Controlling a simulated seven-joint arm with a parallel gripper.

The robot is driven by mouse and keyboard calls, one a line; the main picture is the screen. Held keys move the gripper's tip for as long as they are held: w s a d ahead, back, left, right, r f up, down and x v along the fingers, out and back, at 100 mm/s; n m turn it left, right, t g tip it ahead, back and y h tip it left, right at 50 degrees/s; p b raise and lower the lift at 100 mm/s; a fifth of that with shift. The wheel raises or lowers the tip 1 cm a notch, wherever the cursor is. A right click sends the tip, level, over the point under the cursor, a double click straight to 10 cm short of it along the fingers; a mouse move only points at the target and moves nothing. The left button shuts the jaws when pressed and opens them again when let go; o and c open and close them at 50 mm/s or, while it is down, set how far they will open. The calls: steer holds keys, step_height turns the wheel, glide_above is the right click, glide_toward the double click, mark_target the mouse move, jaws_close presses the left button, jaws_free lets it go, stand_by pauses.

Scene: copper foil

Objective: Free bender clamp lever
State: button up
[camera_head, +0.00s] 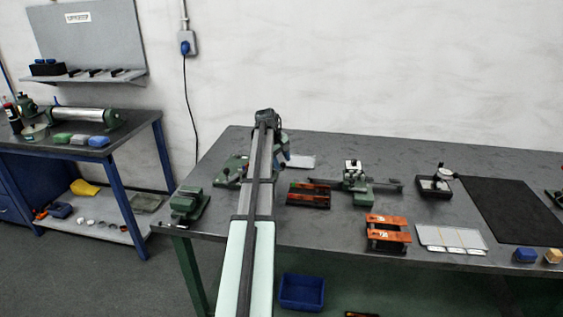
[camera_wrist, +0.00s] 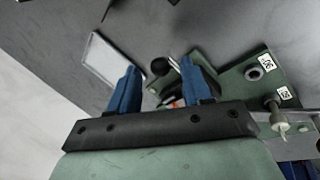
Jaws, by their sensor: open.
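The bender, a green plate (camera_wrist: 238,82) with white number labels and a round metal post, fills the right of the wrist view. In the head view the bender (camera_head: 231,170) stands at the table's left back, partly hidden behind my arm. A black ball knob (camera_wrist: 160,66), likely on the clamp lever, shows between my fingertips in the wrist view. I cannot tell its depth, and no contact shows. My gripper (camera_wrist: 160,70) is open, with two blue fingers apart and nothing held. In the head view my gripper (camera_head: 284,153) is over the table, right of the bender.
A white-grey rectangular plate (camera_head: 300,161) lies behind the gripper. A green vise-like tool (camera_head: 188,204) sits at the left edge. The wall (camera_head: 330,65) is close behind.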

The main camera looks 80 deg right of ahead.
steer(key=shift+s+d+f, duration=0.1)
steer(key=shift+d+f, duration=0.05)
steer(key=shift+f, duration=0.2)
jaws_close()
stand_by(0.3)
